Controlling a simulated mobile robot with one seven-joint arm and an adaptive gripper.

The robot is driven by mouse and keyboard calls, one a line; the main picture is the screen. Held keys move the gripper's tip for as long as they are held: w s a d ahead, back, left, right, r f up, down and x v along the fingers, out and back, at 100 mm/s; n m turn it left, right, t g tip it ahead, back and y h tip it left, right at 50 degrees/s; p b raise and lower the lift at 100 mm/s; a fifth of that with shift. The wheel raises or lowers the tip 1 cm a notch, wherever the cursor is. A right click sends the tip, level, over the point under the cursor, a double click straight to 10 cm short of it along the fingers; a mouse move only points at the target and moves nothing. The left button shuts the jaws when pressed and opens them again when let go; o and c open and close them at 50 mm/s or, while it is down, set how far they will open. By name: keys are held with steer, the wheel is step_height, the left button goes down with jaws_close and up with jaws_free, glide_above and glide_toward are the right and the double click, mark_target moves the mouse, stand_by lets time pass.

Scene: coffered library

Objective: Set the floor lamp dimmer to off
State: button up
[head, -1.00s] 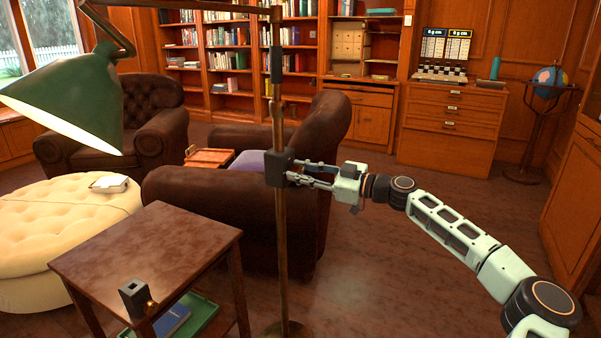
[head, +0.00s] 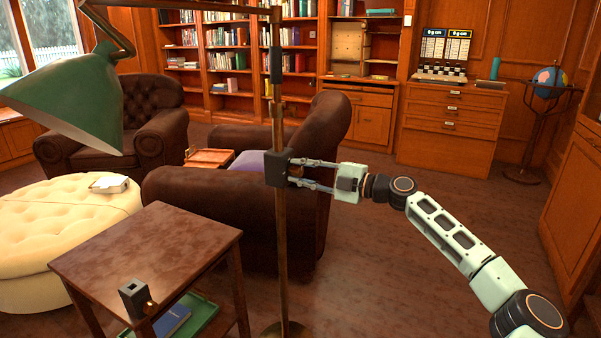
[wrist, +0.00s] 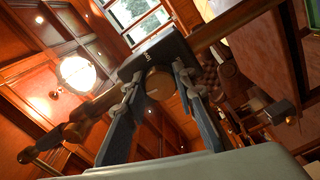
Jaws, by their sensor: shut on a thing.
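The floor lamp has a green shade (head: 68,100) at the upper left and a brass pole (head: 281,232). A black dimmer box (head: 278,168) sits on the pole; it also shows in the wrist view (wrist: 160,55). A round brownish knob (wrist: 160,86) is on the box face, between my fingers. My gripper (head: 294,172) reaches the box from the right and is shut on the knob. The knob is hidden in the head view. Small lettering on the box is too small to read surely.
A wooden side table (head: 150,250) with a small black block (head: 135,298) stands front left. A leather armchair (head: 210,205) is behind the pole, and a cream ottoman (head: 65,225) is at the left. The floor (head: 400,270) below my arm is clear.

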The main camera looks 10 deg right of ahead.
steer(key=shift+n, duration=0.9)
steer(key=o, duration=1.2)
steer(key=shift+c, duration=0.2)
steer(key=v, duration=1.2)
